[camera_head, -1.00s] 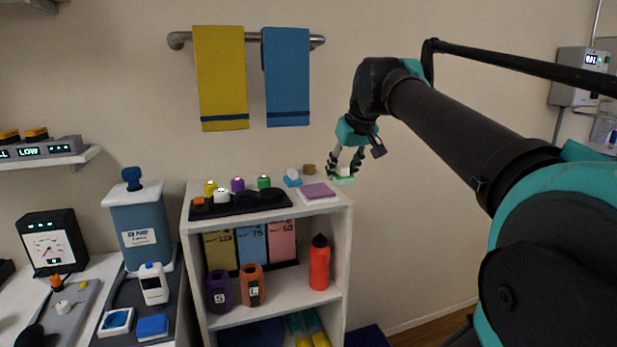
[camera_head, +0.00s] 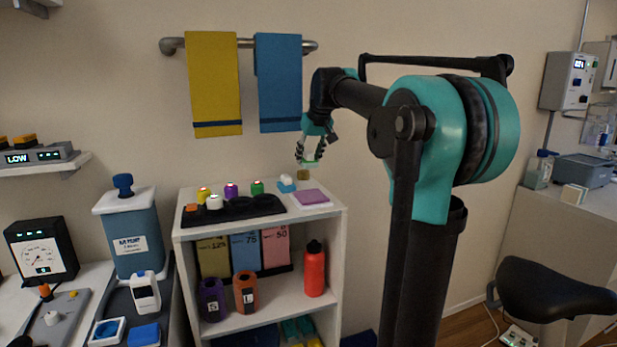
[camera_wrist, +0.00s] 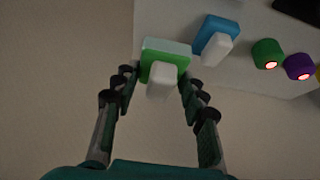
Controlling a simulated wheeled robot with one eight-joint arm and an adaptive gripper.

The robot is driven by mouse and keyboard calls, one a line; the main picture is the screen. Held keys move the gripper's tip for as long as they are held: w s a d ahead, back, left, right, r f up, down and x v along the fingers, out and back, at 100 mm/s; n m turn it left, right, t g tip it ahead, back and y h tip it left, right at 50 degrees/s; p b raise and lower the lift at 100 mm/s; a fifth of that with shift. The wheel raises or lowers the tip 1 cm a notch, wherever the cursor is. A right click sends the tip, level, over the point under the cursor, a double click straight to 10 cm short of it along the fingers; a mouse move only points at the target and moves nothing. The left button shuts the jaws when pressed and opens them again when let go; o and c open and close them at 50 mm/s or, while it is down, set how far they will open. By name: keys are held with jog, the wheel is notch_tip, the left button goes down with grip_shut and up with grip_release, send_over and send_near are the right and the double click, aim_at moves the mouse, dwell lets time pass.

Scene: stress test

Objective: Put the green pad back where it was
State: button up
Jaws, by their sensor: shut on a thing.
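The green pad (camera_wrist: 166,50) has a white handle (camera_wrist: 161,78) and sits between the fingers of my gripper (camera_wrist: 158,76) in the wrist view. My gripper is shut on it. In the head view the pad (camera_head: 309,163) shows as a small light-green piece under my gripper (camera_head: 312,157), above the back right of the shelf top (camera_head: 328,212). A blue pad with a white handle (camera_head: 287,186) rests on the shelf top, left of and below my gripper. It also shows in the wrist view (camera_wrist: 211,30), right of the green pad and apart from it.
A purple pad (camera_head: 311,197) lies in front. A black tray (camera_head: 222,214) with several coloured knobs fills the left of the shelf top. Towels (camera_head: 279,80) hang on the wall behind.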

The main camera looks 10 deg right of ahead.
aim_at(312, 162)
notch_tip(312, 162, down, 3)
jog(key=shift+s+r, duration=0.1)
jog(key=shift+r, duration=0.1)
jog(key=shift+w+f, duration=0.2)
jog(key=shift+f, duration=2)
jog(key=shift+f, duration=0.15)
jog(key=o, duration=1.3)
jog(key=v, duration=1.2)
